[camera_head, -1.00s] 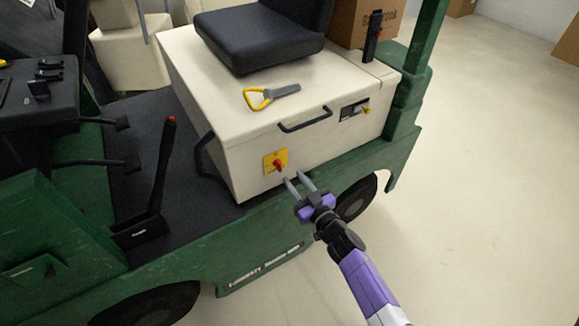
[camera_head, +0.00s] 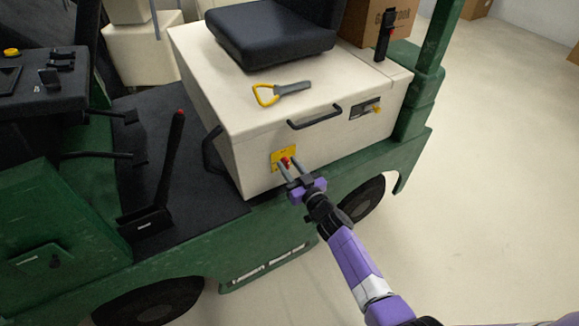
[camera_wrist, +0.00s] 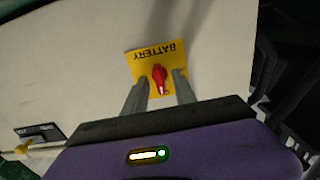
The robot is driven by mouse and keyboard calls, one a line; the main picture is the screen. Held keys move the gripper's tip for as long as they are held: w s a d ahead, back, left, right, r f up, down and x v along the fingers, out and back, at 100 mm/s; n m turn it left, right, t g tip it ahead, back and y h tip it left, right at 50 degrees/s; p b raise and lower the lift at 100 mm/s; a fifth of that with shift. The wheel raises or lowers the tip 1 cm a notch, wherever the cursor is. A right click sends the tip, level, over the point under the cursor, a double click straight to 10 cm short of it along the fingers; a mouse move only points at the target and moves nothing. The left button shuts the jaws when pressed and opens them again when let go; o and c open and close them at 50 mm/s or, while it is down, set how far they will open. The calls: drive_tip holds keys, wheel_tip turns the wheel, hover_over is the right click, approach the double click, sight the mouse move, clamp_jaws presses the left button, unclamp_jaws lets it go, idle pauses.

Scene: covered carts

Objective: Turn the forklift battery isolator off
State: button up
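The battery isolator is a red rotary knob (camera_wrist: 159,77) on a yellow plate (camera_wrist: 146,62) marked BATTERY, fixed to the side of the cream seat box. The plate (camera_head: 277,156) also shows in the head view. My gripper (camera_head: 287,167) is open, its two grey fingers pointing at the plate. In the wrist view the fingers (camera_wrist: 160,84) stand either side of the red knob, with gaps visible. I cannot tell whether the fingertips touch the plate. The knob's red handle lies roughly along the plate's upright direction in the wrist view.
The green forklift has a black seat (camera_head: 271,38) on the cream box (camera_head: 205,58). A yellow-handled tool (camera_head: 281,92) lies on top. A black grab handle (camera_head: 314,117) and a keyed panel (camera_head: 364,109) are right of the isolator. A black lever (camera_head: 172,160) stands left. Floor at right is clear.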

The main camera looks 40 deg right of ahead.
clamp_jaws()
drive_tip(key=shift+n, duration=0.3)
drive_tip(key=n+b, duration=0.1)
drive_tip(key=n, duration=0.3)
drive_tip(key=shift+a+f, duration=0.1)
drive_tip(key=shift+a, duration=0.05)
drive_tip(key=n+b, duration=0.1)
drive_tip(key=n, duration=0.3)
drive_tip(key=shift+n, duration=0.4)
drive_tip(key=n+b, duration=0.1)
drive_tip(key=n, duration=0.3)
drive_tip(key=shift+a+f+n, duration=0.1)
drive_tip(key=shift+f+n, duration=0.05)
drive_tip(key=shift+n, duration=0.15)
drive_tip(key=shift+n+b, duration=0.65)
drive_tip(key=shift+n, duration=1.25)
